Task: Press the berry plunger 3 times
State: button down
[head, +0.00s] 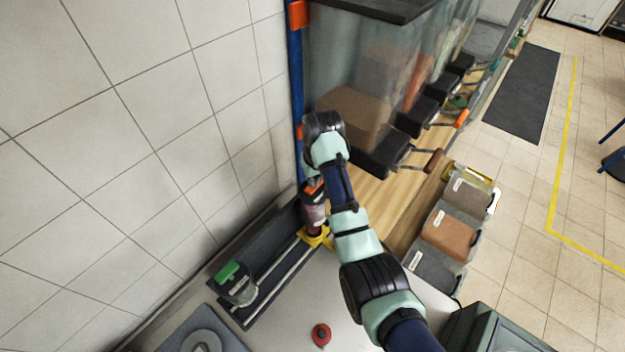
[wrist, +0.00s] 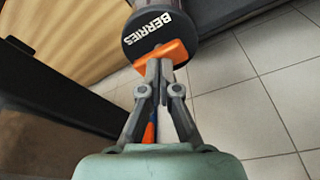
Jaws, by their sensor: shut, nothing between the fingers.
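The berry dispenser (head: 315,212) stands upright on a dark rail against the tiled wall in the head view, dark red with an orange part on top. In the wrist view its round black top (wrist: 155,30) reads BERRIES, and the orange plunger (wrist: 172,56) sticks out from it toward my fingers. My gripper (wrist: 159,66) is shut and empty. Its fingertips are over the near edge of the orange plunger; whether they touch it I cannot tell. In the head view my wrist is above the dispenser, and my fingertips cannot be made out.
A second dispenser with a green top (head: 235,282) stands on the rail at lower left. Large clear bins (head: 360,80) on a wooden shelf rise close beside my wrist. Several small bins (head: 450,235) are at right. A red knob (head: 321,334) sits on the counter.

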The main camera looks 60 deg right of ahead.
jog(key=shift+r+p, duration=0.4)
jog(key=shift+r, duration=1.9)
jog(key=shift+f+b, duration=0.7)
jog(key=shift+f, duration=1.9)
jog(key=shift+r, duration=0.15)
jog(key=shift+r+p, duration=0.8)
jog(key=shift+r, duration=1.65)
